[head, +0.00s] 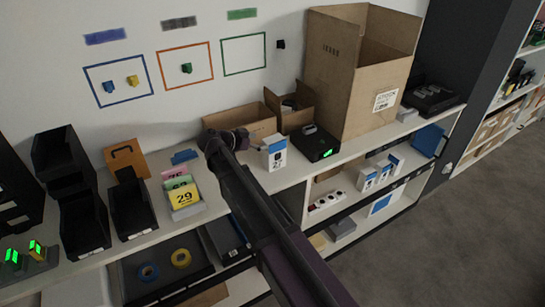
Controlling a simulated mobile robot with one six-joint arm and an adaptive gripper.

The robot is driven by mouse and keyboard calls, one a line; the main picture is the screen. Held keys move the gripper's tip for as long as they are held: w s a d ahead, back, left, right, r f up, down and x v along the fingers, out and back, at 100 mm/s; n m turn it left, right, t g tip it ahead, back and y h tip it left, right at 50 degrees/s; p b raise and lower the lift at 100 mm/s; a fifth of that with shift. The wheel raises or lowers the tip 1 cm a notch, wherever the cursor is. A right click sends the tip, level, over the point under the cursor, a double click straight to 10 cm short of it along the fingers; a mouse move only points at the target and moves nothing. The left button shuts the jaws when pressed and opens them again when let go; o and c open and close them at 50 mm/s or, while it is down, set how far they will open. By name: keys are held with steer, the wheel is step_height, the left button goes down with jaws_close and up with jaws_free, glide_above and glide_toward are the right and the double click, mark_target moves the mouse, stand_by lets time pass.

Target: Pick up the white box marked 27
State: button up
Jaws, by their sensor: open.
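A white box with blue edges (273,152) stands upright on the top shelf, just right of my arm. Its dark number is small and could be 27 or 21; I cannot tell which. Several similar white and blue boxes (368,178) stand on the shelf below to the right, their marks too small to read. My arm crosses the middle of the head view from the bottom right up to a dark joint left of the white box. I cannot make out my gripper's fingers in this view.
A black device with a green display (318,145) stands close right of the white box. Open cardboard cartons (241,123) are behind, with a tall one (338,75) at right. Numbered coloured cards (182,191) and black bins (131,207) stand left of my arm.

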mark_target(274, 143)
steer(key=shift+w+d+f, duration=0.2)
steer(key=shift+w+d, duration=0.05)
steer(key=shift+d, duration=0.2)
steer(key=shift+f, duration=0.1)
steer(key=shift+b+x, duration=1.25)
steer(key=shift+x, duration=1.3)
steer(key=shift+s+f, duration=0.1)
steer(key=shift+s, duration=0.15)
steer(key=c, duration=1.2)
